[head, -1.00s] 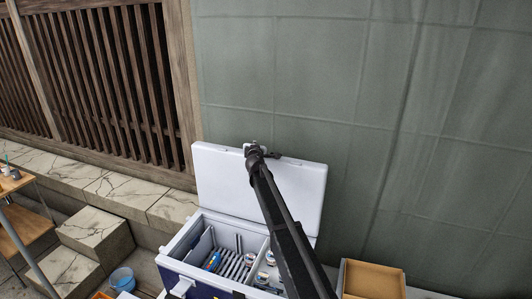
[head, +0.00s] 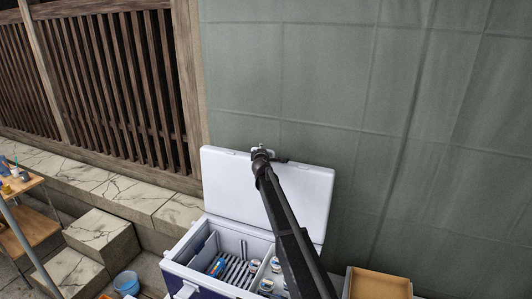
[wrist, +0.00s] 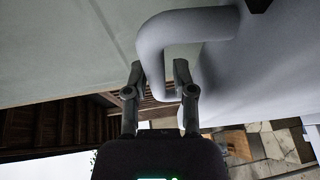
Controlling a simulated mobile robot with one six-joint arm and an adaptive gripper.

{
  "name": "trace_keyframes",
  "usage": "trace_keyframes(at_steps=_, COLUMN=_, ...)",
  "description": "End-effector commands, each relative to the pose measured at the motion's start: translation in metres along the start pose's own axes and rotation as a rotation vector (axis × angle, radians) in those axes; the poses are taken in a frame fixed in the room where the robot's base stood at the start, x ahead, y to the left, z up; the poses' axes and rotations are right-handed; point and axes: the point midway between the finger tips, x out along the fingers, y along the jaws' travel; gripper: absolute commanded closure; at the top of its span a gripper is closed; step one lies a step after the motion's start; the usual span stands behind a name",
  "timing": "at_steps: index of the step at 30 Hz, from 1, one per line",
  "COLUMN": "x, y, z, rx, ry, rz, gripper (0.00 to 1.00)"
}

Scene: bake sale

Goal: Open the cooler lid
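The cooler (head: 178,267) is white and dark blue and stands at the bottom centre of the head view. Its white lid (head: 225,180) is raised and stands nearly upright, leaning back a little, so the inside shows. My gripper (head: 262,150) is at the top edge of the lid. In the wrist view, my gripper's fingers (wrist: 158,72) are apart, around a pale looped handle (wrist: 150,38). Whether they touch the handle is hard to tell. My arm covers the right part of the cooler's opening.
Cans (head: 266,285) and other small items lie in the cooler's compartments. An open cardboard box (head: 378,284) is to its right. Stone steps (head: 100,232), a blue bucket (head: 126,282) and a wooden table (head: 28,230) are to its left. A grey-green sheet wall (head: 300,70) rises behind.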

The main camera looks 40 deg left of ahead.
Motion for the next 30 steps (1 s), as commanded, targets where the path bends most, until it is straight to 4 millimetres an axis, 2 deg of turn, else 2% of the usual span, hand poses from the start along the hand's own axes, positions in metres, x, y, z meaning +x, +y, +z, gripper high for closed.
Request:
trace_keyframes(at_steps=6, x=0.002, y=0.001, z=0.013, rx=0.001, ry=-0.01, rz=0.001, gripper=0.66)
trace_keyframes(at_steps=17, x=-0.001, y=0.002, z=0.013, rx=0.001, ry=-0.008, rz=0.001, gripper=0.66)
trace_keyframes(at_steps=23, x=-0.021, y=0.002, z=0.006, rx=-0.003, ry=0.015, rz=0.001, gripper=0.66)
trace_keyframes(at_steps=30, x=-0.062, y=0.0, z=-0.005, rx=-0.006, ry=0.058, rz=0.001, gripper=0.66)
